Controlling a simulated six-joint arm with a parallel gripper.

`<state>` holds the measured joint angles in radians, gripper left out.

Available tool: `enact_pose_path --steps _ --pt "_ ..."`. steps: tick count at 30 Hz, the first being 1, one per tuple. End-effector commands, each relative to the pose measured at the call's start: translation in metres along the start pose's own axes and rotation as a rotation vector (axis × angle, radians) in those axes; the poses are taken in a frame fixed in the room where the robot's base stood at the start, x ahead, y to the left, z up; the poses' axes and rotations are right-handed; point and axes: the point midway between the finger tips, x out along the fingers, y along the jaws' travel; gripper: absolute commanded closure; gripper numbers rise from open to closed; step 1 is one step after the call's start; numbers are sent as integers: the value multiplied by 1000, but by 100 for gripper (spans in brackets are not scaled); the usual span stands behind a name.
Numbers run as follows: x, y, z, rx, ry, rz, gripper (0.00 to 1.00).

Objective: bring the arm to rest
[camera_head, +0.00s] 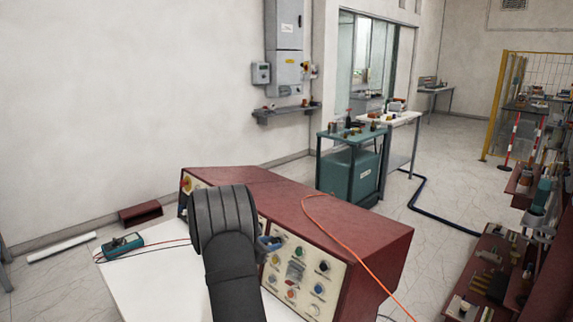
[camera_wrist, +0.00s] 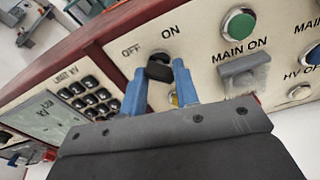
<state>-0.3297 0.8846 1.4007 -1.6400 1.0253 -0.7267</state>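My gripper (camera_wrist: 158,75) has two blue fingers, which stand apart in the wrist view. A black knob (camera_wrist: 160,68) under the labels OFF and ON shows between the fingertips. I cannot tell whether the fingers touch it. In the head view my gripper (camera_head: 270,242) is mostly hidden behind my dark arm; a bit of blue shows close to the panel face. The panel belongs to a dark red console (camera_head: 345,225) with a cream front of knobs and buttons.
A green MAIN ON button (camera_wrist: 238,22) and a grey cover (camera_wrist: 245,72) sit right of the knob. A keypad (camera_wrist: 90,97) is at left. An orange cable (camera_head: 345,235) runs over the console. A teal multimeter (camera_head: 123,244) lies left on the white table (camera_head: 160,285).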

Motion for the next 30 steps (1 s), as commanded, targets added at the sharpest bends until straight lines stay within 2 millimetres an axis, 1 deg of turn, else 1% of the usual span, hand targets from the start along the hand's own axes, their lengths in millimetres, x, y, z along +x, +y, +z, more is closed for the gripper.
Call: enact_pose_path --steps 12,18,24,30 --pt "0 0 0 312 -1 20 72" --pt "0 0 0 437 0 28 72" --pt "0 0 0 505 0 32 72" --pt "0 0 0 519 0 34 72"
